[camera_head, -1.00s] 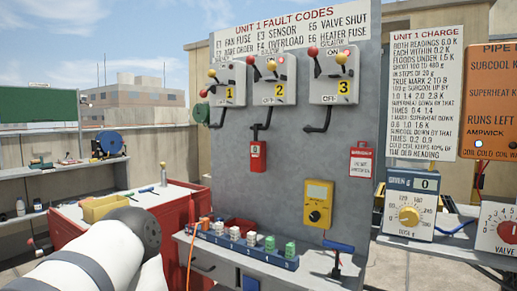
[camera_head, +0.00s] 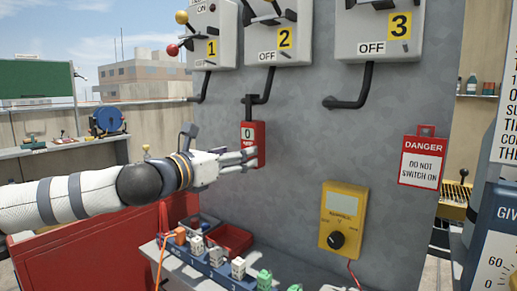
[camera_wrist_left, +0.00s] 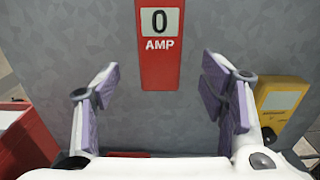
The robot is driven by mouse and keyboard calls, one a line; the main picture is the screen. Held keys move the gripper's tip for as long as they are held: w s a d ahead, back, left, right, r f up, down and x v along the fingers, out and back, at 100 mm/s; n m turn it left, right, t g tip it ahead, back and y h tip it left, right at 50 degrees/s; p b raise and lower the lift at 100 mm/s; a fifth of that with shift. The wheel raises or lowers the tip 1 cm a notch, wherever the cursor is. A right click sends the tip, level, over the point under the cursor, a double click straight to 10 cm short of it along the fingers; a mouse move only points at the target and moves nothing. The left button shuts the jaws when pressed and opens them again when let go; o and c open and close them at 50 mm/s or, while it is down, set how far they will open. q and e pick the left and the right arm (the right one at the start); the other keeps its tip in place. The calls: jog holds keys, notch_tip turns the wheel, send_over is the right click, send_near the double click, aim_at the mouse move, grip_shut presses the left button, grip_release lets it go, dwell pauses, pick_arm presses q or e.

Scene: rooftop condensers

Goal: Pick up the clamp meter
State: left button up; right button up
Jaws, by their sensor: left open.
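The clamp meter is a red box (camera_head: 259,145) with a small display reading 0. It hangs on the grey panel below the conduit of switch 2. In the left wrist view the red meter (camera_wrist_left: 160,65), marked AMP, is upright at the top centre. My left gripper (camera_head: 248,159) reaches in from the left, its fingertips at the meter's lower part in the head view. In the wrist view the left gripper (camera_wrist_left: 160,88) is open, one finger to each side of the meter, with gaps between. Contact does not show. My right gripper is out of view.
A yellow meter (camera_head: 343,218) is on the panel to the right, also near the right finger in the wrist view (camera_wrist_left: 281,102). A red danger tag (camera_head: 422,160) hangs further right. Below is a shelf with a blue block strip (camera_head: 214,268) and a red tray (camera_head: 232,240).

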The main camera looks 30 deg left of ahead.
pick_arm(q)
jog(key=w, duration=0.2)
jog(key=w+b, duration=0.1)
jog(key=w, duration=0.4)
jog(key=shift+d+f, duration=0.3)
jog(key=shift+w+r, duration=0.1)
jog(key=shift+w, duration=0.05)
jog(key=shift+r, duration=0.15)
jog(key=shift+c, duration=0.2)
pick_arm(e)
jog(key=shift+s+f+g, duration=0.4)
jog(key=shift+s+f, duration=0.5)
jog(key=shift+f, duration=0.2)
pick_arm(q)
jog(key=c, duration=1.4)
